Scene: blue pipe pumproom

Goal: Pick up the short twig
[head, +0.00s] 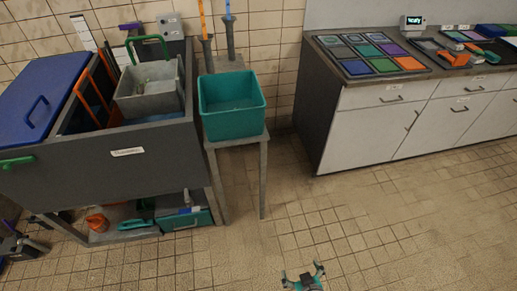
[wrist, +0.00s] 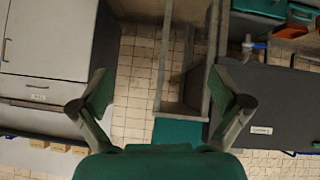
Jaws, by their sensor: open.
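I cannot make out a short twig for sure in either view. A grey bin (head: 132,104) with a green handle stands in the dark grey trough at the left, with small unclear bits inside it. A teal bin (head: 232,124) stands on a narrow stand right of the trough and looks empty. My gripper (head: 304,270) is at the bottom of the head view, over the floor and well apart from both bins. In the wrist view my gripper (wrist: 165,92) has its fingers spread wide with nothing between them.
The dark trough (head: 90,155) has a blue lid (head: 38,95) and a lower shelf with several items. A white cabinet (head: 370,125) with coloured trays (head: 370,52) on top stands at the back right. The tiled floor (head: 400,220) in front is clear.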

